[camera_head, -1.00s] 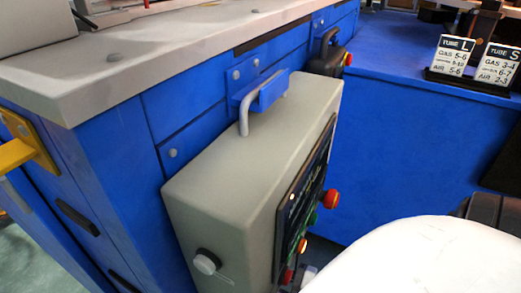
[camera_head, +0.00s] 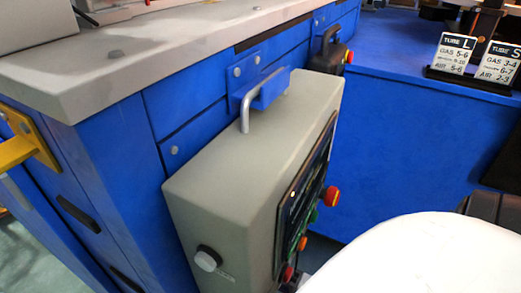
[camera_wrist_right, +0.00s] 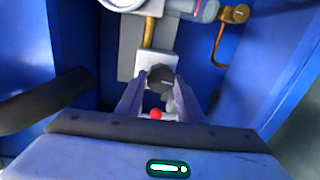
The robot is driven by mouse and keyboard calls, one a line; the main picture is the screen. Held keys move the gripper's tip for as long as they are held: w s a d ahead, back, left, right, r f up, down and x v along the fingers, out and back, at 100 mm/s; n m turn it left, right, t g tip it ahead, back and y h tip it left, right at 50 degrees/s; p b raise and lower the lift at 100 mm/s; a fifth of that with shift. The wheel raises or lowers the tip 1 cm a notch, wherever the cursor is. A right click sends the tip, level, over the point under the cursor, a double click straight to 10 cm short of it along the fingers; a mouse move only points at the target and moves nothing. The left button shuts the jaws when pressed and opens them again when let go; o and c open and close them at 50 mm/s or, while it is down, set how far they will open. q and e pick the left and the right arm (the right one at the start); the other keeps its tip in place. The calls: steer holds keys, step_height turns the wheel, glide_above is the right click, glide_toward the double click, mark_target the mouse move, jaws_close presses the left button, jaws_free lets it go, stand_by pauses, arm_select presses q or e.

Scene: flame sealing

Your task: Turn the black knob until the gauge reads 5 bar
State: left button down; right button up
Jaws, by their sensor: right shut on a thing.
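The black knob (camera_wrist_right: 161,78) shows in the right wrist view, in front of a pale mount with a brass pipe above it. My right gripper (camera_wrist_right: 158,92) is shut on the knob, one finger on each side of it. A round, white-rimmed thing (camera_wrist_right: 123,3), possibly the gauge, is cut off by the top edge of that view, so no needle or reading is visible. The head view shows neither the knob nor a gauge face. My left gripper is in neither current view.
A red round part (camera_wrist_right: 156,114) sits below the knob, between the fingers. Blue panels flank the mount, and a dark bar (camera_wrist_right: 45,103) crosses at left. In the head view, a grey control box (camera_head: 240,160) stands against the blue bench, and label cards (camera_head: 453,53) stand at right.

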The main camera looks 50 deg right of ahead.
arm_select(q)
steer(key=shift+f, duration=0.1)
arm_select(e)
steer(key=shift+s+f+n, duration=0.1)
steer(key=shift+n, duration=0.2)
steer(key=o, duration=1.1)
steer(key=shift+c, duration=0.2)
arm_select(q)
steer(key=shift+s+a+f+g+y+p, duration=0.15)
steer(key=shift+a+f+p, duration=0.05)
steer(key=shift+f+p, duration=0.2)
steer(key=shift+s+a+f+g+y+p, duration=0.1)
steer(key=shift+a+f+g+y+p, duration=0.1)
steer(key=shift+f+p, duration=0.15)
arm_select(e)
steer(key=v, duration=1)
steer(key=shift+s, duration=0.15)
arm_select(q)
steer(key=shift+r, duration=0.15)
